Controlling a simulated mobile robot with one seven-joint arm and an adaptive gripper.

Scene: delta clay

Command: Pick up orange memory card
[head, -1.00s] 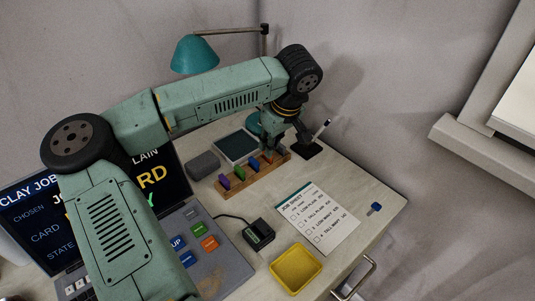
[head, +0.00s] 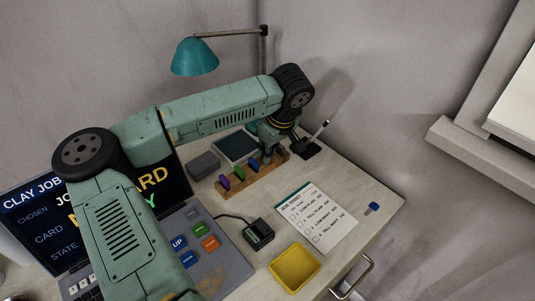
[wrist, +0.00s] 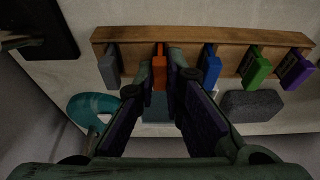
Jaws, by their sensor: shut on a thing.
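The orange memory card (wrist: 160,70) stands upright in a wooden rack (wrist: 125,35) in the wrist view. My gripper (wrist: 162,62) is shut on it, one finger on each side. In the head view my gripper (head: 270,152) is down at the right part of the rack (head: 248,182), and the fingers hide the orange card there. In the wrist view a grey card (wrist: 109,66) stands left of the orange one, and blue (wrist: 210,66), green (wrist: 256,70) and purple (wrist: 296,72) cards stand to its right.
A teal lamp (head: 195,58) stands behind the arm. A grey block (head: 203,165) and a dark-topped pad (head: 236,146) lie behind the rack. A pen holder (head: 306,149) is close right. A job sheet (head: 317,218), black reader (head: 258,232) and yellow tray (head: 295,268) lie in front.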

